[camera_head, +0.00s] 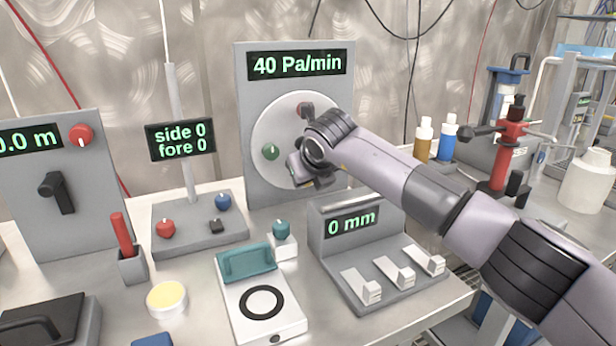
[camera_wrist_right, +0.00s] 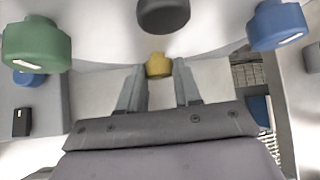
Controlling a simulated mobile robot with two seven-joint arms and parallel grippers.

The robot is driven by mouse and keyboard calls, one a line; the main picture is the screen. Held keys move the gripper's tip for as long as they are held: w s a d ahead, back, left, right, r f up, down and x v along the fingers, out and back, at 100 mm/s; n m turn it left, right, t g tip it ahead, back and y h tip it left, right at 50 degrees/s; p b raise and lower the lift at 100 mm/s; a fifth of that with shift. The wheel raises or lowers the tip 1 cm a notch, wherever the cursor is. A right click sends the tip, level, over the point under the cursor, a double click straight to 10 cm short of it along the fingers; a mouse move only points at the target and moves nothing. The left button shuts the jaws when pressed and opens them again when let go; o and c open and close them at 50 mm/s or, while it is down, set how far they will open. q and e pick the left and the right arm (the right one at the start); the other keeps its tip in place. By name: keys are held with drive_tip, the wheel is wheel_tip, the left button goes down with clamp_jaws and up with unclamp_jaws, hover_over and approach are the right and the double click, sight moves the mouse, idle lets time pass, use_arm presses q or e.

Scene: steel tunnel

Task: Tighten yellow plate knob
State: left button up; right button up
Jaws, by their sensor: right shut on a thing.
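The round pale plate (camera_head: 268,122) is on an upright grey panel (camera_head: 247,75) reading 40 Pa/min. The green knob (camera_wrist_right: 36,45) is to the left and a blue knob (camera_wrist_right: 278,24) to the right there. In the head view my right gripper (camera_head: 312,172) hides the yellow knob. My left gripper is not in view.
A grey unit (camera_head: 340,260) reading 0 mm, with white levers, stands below my right arm. A white device with a teal handle (camera_head: 246,262) and a side/fore panel (camera_head: 200,225) stand to its left. A red clamp stand (camera_head: 508,145) and bottles are at the right.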

drive_tip(key=y, duration=0.1)
drive_tip(key=m+g+y+p, duration=0.1)
drive_tip(key=shift+w+d+m+y, duration=0.1)
drive_tip(key=shift+d+m+y, duration=0.2)
drive_tip(key=shift+y, duration=0.1)
drive_tip(key=shift+d+m+g+y+p, duration=0.1)
drive_tip(key=shift+m+g+y+p, duration=0.4)
drive_tip(key=shift+y, duration=0.4)
drive_tip(key=o, duration=1)
drive_tip(key=shift+o, duration=0.2)
drive_tip(key=v, duration=0.7)
